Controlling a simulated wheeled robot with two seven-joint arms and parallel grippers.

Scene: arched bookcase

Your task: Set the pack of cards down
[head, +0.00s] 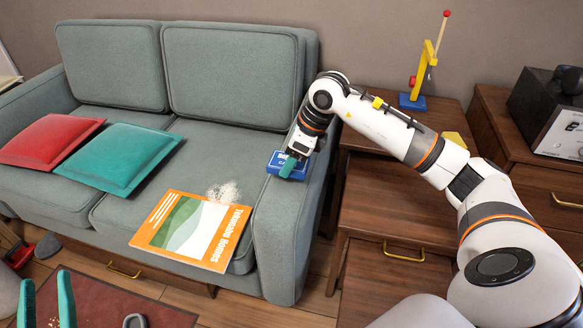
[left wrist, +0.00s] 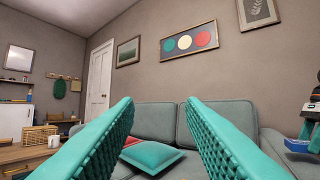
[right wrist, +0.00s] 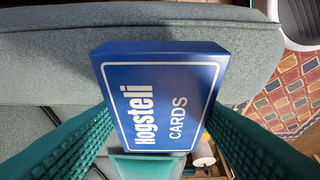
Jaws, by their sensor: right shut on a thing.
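The pack of cards (head: 270,163) is a blue box at the sofa's right armrest. In the right wrist view the pack (right wrist: 160,95) shows its "Hogsteli CARDS" face, between the two teal fingers. My right gripper (head: 289,167) is shut on it. I cannot tell whether the pack touches the armrest (head: 290,225). My left gripper (head: 48,300) is low at the left of the head view, its fingers apart and empty. In the left wrist view its fingers (left wrist: 160,145) are also wide apart, and the pack (left wrist: 298,145) shows at the right edge.
The grey-green sofa (head: 195,140) holds a red cushion (head: 48,141), a teal cushion (head: 118,158), an orange magazine (head: 193,230) and a pale crumbly patch (head: 224,192). A wooden cabinet (head: 375,215) stands right of the armrest, with a yellow, red and blue toy (head: 413,101) on top.

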